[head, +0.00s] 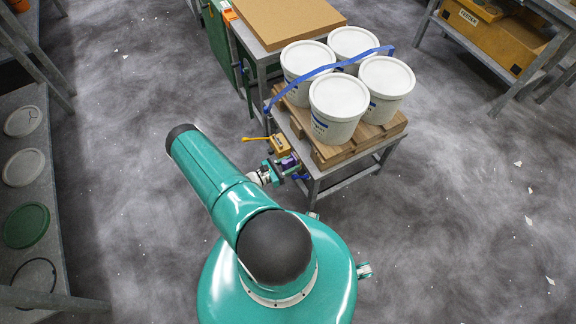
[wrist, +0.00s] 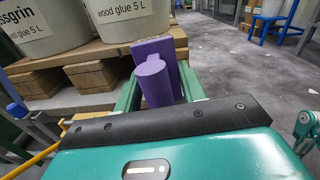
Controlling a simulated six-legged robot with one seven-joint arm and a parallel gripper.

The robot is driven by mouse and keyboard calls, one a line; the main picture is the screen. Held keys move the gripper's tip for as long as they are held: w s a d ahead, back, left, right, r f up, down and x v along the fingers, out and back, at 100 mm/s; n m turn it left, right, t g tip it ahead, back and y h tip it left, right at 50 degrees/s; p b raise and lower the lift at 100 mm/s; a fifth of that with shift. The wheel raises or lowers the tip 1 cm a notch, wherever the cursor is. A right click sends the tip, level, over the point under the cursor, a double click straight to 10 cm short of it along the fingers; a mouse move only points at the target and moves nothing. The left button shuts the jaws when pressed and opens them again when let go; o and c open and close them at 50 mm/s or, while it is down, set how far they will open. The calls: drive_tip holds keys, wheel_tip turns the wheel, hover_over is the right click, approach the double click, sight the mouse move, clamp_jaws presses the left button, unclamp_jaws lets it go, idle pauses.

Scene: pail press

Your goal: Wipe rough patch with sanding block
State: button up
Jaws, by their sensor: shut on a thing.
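My gripper (head: 279,168) is at the near left corner of the pallet stand. Its green fingers are shut on a purple block (wrist: 155,75) with a rounded grip and a flat plate behind, which I take as the sanding block. In the wrist view, the gripper (wrist: 160,88) holds it beside the pallet's wooden edge; whether it touches the wood cannot be told. The block also shows small in the head view (head: 291,161). I cannot make out a rough patch in either view.
Several white pails (head: 338,98) stand on a wooden pallet (head: 384,132) on a metal stand (head: 350,182), with a blue strap (head: 330,67) across them. A yellow-handled tool (head: 280,144) is close beside my gripper. A brown-topped table (head: 285,18) stands behind. Floor at right is mostly clear.

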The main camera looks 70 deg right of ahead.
sight(307, 139)
drive_tip(key=shift+s+d, duration=0.45)
drive_tip(key=shift+s, duration=0.15)
drive_tip(key=shift+x, duration=2.45)
drive_tip(key=shift+x, duration=0.95)
drive_tip(key=shift+w+d, duration=1.25)
drive_tip(key=shift+w, duration=0.3)
drive_tip(key=shift+w+d, duration=1.35)
drive_tip(key=shift+d, duration=0.05)
drive_tip(key=shift+w, duration=0.1)
drive_tip(key=shift+a, duration=0.1)
